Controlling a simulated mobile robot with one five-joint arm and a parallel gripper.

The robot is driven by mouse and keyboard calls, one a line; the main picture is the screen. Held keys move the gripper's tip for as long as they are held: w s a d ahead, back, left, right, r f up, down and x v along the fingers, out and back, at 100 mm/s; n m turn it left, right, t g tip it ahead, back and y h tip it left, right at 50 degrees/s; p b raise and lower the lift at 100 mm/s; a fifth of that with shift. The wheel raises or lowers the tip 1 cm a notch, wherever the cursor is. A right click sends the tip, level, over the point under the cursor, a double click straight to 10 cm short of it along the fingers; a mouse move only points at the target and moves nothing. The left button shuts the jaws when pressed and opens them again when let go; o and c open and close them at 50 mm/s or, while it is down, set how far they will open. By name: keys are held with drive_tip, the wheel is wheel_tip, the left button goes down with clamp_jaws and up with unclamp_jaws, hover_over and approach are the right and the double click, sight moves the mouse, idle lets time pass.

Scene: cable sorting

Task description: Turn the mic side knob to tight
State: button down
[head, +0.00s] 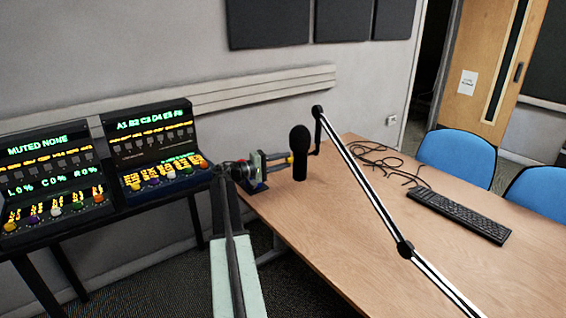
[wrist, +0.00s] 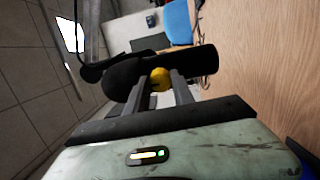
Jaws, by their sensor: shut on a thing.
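The black microphone (head: 300,153) hangs upright from a boom arm (head: 362,180) over the left end of the wooden table. It also shows in the wrist view (wrist: 205,63), lying sideways across the picture. The yellow side knob (wrist: 160,79) is on the microphone's side facing me. My gripper (head: 286,160) reaches in from the left. In the wrist view its two fingers (wrist: 166,86) stand on either side of the yellow knob and are shut on it. Whether the knob sits at tight cannot be read.
A keyboard (head: 459,214) and loose black cables (head: 385,165) lie on the wooden table (head: 330,245). Two mixer consoles (head: 155,145) stand on a dark stand at the left. Blue chairs (head: 457,156) stand behind the table. The table's front area is clear.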

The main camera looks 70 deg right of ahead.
drive_tip(key=shift+w, duration=0.1)
drive_tip(key=c, duration=1.1)
unclamp_jaws()
drive_tip(key=v, duration=0.7)
drive_tip(key=shift+w+a, duration=0.25)
drive_tip(key=shift+a, duration=0.05)
